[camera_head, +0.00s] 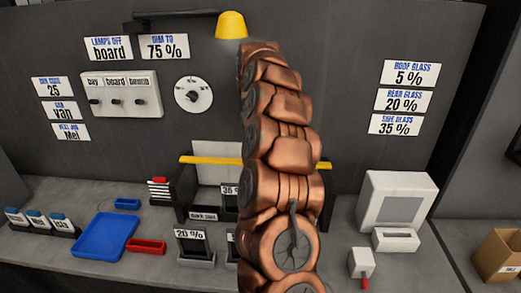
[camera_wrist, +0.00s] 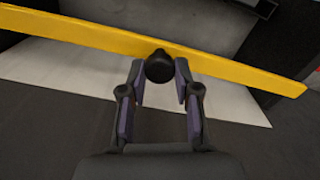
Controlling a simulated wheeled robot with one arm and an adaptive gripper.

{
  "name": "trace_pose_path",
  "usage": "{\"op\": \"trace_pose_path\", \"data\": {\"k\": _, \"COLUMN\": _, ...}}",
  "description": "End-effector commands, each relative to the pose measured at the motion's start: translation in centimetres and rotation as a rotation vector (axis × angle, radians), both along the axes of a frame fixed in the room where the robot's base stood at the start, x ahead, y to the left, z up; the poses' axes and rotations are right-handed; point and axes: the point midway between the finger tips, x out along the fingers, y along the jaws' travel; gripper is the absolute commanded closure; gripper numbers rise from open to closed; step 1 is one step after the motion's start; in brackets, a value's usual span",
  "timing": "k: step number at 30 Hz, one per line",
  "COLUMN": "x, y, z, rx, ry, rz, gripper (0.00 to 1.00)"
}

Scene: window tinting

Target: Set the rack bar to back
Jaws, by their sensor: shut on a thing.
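The yellow rack bar (camera_head: 211,160) runs across the top of the dark rack (camera_head: 186,192) in the head view, in front of a pale panel. My copper arm hides its right part. In the wrist view the bar (camera_wrist: 85,32) crosses the picture, sloping down to the right, with a round black knob (camera_wrist: 160,66) at its middle. My gripper (camera_wrist: 160,72) has its two fingertips on either side of the knob and is shut on it. The gripper is hidden behind the arm in the head view.
A blue tray (camera_head: 104,236), a red tray (camera_head: 146,247) and a 20 % holder (camera_head: 194,246) stand on the bench to the left. A white machine (camera_head: 396,203) stands at the right. A yellow lamp (camera_head: 231,25) hangs above, close to my arm.

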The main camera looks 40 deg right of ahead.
Motion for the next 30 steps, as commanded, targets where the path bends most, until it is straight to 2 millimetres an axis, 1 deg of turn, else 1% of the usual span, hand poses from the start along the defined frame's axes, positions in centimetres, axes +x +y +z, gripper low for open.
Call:
{"op": "trace_pose_path", "data": {"k": 3, "x": 0.37, "y": -0.06, "z": 0.11, "rx": -0.005, "ry": -0.004, "rz": 0.004, "gripper": 1.0}}
{"op": "trace_pose_path", "data": {"k": 11, "x": 0.44, "y": -0.17, "z": 0.19, "rx": -0.007, "ry": -0.01, "rz": 0.004, "gripper": 1.0}}
{"op": "trace_pose_path", "data": {"k": 12, "x": 0.46, "y": -0.18, "z": 0.18, "rx": -0.008, "ry": -0.011, "rz": 0.003, "gripper": 0.65}}
{"op": "trace_pose_path", "data": {"k": 18, "x": 0.39, "y": -0.11, "z": 0.13, "rx": -0.006, "ry": -0.007, "rz": 0.004, "gripper": 0.44}}
{"op": "trace_pose_path", "data": {"k": 30, "x": 0.02, "y": -0.11, "z": 0.1, "rx": -0.004, "ry": -0.005, "rz": -0.001, "gripper": 0.43}}
